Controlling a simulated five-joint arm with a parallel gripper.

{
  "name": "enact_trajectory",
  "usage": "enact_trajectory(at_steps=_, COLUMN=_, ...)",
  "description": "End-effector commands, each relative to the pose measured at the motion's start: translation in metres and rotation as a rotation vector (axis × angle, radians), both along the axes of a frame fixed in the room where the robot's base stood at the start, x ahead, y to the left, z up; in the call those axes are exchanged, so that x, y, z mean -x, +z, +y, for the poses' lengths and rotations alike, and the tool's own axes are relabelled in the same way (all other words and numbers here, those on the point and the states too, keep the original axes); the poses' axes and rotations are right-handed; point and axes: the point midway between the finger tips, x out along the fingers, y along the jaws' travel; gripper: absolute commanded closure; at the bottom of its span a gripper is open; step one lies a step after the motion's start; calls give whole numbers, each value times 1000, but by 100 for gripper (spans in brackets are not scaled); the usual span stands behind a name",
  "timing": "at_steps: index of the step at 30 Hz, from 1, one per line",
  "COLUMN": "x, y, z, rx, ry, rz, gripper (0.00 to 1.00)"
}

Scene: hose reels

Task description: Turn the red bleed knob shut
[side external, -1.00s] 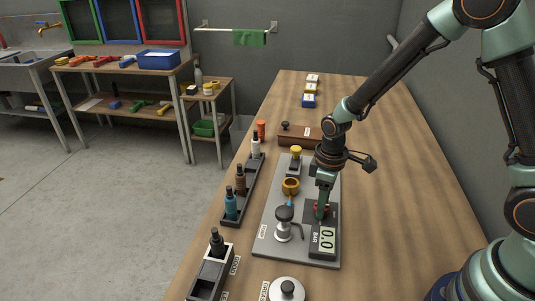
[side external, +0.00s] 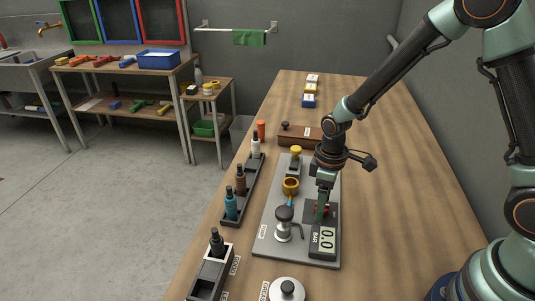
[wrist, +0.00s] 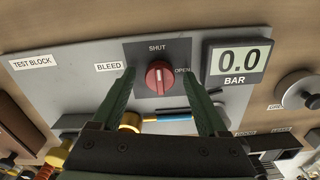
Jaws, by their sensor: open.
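The red bleed knob (wrist: 160,78) sits on a dark square plate marked SHUT at the top and OPEN at the right in the wrist view. Its ridge with a white line stands upright in that picture, toward SHUT. My gripper (wrist: 159,72) is open, one finger on each side of the knob, with visible gaps. In the side external view my gripper (side external: 321,216) points down at the knob and partly hides it. The BAR display (wrist: 238,61) beside the knob reads 0.0; it also shows in the side external view (side external: 327,241).
The grey test block plate (side external: 268,244) carries a silver pump with a handle (side external: 284,225), a brass ring (side external: 290,186) and a yellow-capped fitting (side external: 295,153). A dark rack of bottles (side external: 232,213) stands to its left. The table's far right is clear.

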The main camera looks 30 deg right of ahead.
Motion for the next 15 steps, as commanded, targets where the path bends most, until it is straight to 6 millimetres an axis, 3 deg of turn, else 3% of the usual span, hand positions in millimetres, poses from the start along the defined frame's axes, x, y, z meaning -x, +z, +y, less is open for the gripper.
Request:
enact_trajectory(at_steps=5, x=-1, y=18, z=0, rx=-1, ry=0, rz=-4, gripper=24)
enact_trajectory(at_steps=15, x=-2, y=85, z=0, rx=-1, ry=0, rz=-7, gripper=24)
